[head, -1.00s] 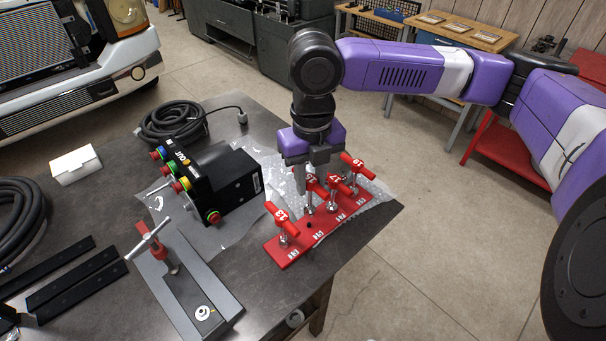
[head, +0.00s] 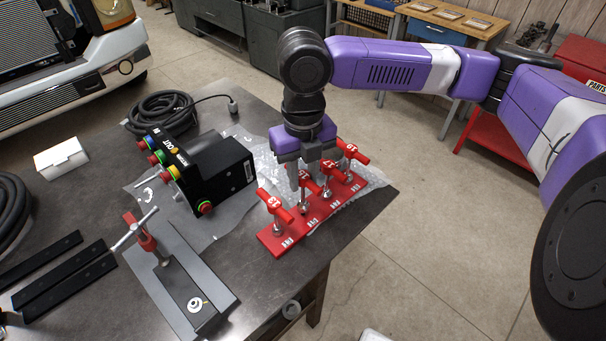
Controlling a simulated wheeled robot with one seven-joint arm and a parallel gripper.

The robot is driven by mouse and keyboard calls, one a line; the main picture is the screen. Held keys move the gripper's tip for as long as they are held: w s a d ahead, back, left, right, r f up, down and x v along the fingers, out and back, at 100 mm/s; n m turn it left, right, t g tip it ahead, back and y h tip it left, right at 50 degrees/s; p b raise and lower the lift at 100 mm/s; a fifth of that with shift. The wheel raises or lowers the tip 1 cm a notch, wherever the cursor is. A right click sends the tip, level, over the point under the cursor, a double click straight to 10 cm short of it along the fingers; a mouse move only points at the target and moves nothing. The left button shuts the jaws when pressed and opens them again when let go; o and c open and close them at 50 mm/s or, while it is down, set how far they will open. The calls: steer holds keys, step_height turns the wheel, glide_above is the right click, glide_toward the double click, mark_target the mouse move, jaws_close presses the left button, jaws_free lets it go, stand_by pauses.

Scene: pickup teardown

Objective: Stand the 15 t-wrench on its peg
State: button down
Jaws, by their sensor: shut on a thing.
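The red rack (head: 266,243) lies near the right edge of the dark table. Red-handled T-wrenches marked 13 (head: 275,205), 17 (head: 334,173) and 19 (head: 354,154) stand on it. My gripper (head: 303,178) points down over the rack, shut on the red-handled 15 t-wrench (head: 309,186) between 13 and 17. Its number is partly hidden by the fingers. Its shaft is roughly upright and its lower end is at the rack's second place from the front. I cannot tell whether it is fully seated there.
A black control box (head: 222,172) with coloured buttons stands left of the rack on clear wrap. A grey fixture (head: 180,290) with a T-handle is at the front. Coiled black cable (head: 165,110) lies behind. The neighbouring wrenches stand close to my fingers.

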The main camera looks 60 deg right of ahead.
steer(key=shift+f, duration=0.1)
steer(key=shift+f+b, duration=0.75)
steer(key=shift+f, duration=0.2)
steer(key=c, duration=1.1)
jaws_free()
steer(key=shift+o, duration=0.2)
steer(key=shift+r+p, duration=2.85)
steer(key=shift+r, duration=0.7)
